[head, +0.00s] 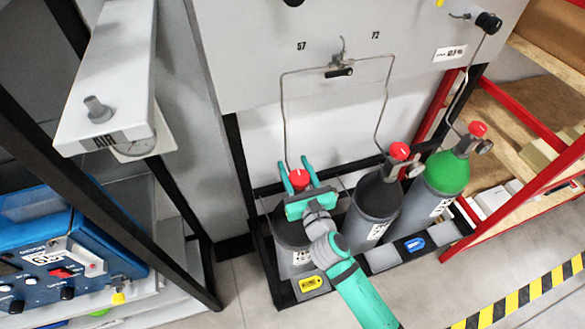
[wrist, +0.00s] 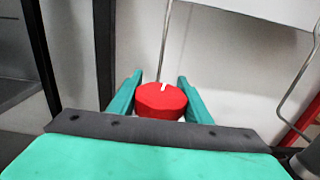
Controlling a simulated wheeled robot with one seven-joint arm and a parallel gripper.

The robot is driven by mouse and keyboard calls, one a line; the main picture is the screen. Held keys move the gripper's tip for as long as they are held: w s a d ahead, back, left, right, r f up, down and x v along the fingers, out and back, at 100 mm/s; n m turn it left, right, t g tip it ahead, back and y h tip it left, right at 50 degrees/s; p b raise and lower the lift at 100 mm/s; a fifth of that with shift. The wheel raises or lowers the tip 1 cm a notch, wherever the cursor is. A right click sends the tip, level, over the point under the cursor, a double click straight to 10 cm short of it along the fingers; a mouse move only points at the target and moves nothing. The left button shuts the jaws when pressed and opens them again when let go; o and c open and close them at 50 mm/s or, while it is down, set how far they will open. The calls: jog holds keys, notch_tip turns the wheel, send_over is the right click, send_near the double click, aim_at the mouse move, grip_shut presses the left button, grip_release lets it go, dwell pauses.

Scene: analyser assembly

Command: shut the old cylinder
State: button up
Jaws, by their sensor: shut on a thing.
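A grey cylinder with a dark shoulder (head: 293,259) stands upright at the left of the rack, below the number 57. Its red valve knob (head: 299,178) is on top. In the wrist view the knob (wrist: 161,101) has a white mark on its top, pointing towards the back. My gripper (head: 298,172), with teal fingers, is shut on this red knob, one finger on each side. In the wrist view the gripper (wrist: 160,85) also has the knob between its fingers. The arm partly hides the cylinder body. No view shows a word naming the old cylinder.
A second dark grey cylinder (head: 374,207) and a green-shouldered cylinder (head: 445,174) stand to the right, both with red knobs. A switch lever (head: 340,72) sits on the panel between thin pipes. A yellow tag (head: 311,284) and a blue tag (head: 415,244) lie on the rack's front.

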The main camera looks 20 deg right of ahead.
jog(key=m+h, duration=0.2)
jog(key=d+m+h, duration=0.1)
jog(key=h, duration=0.2)
jog(key=shift+d+m+g+h, duration=0.1)
jog(key=shift+m+g+h, duration=0.2)
jog(key=shift+m, duration=0.1)
jog(key=s+d+m+g+h, duration=0.1)
jog(key=m+g+h, duration=0.3)
jog(key=g, duration=0.3)
jog(key=s+d+m+g+h, duration=0.1)
jog(key=s+m+g+h, duration=0.1)
jog(key=m+g+h, duration=0.2)
jog(key=s+m+g+h, duration=0.1)
jog(key=m+g+h, duration=0.3)
jog(key=m+g, duration=0.4)
jog(key=shift+s+d+m+g+h, duration=0.3)
jog(key=shift+d+g+h, duration=0.1)
jog(key=shift+g, duration=0.4)
jog(key=shift+s+a+f+m+g+y, duration=0.1)
jog(key=shift+s+m+g+y, duration=0.35)
jog(key=shift+m+g, duration=0.65)
jog(key=shift+s+a+m+g+y, duration=0.2)
jog(key=shift+m+g+y, duration=0.5)
jog(key=shift+g, duration=0.75)
jog(key=shift+s+a+f+m+g+y, duration=0.1)
jog(key=shift+s+m+g+y, duration=0.35)
jog(key=shift+m+g, duration=0.65)
jog(key=shift+w+g, duration=0.15)
jog(key=shift+g, duration=0.1)
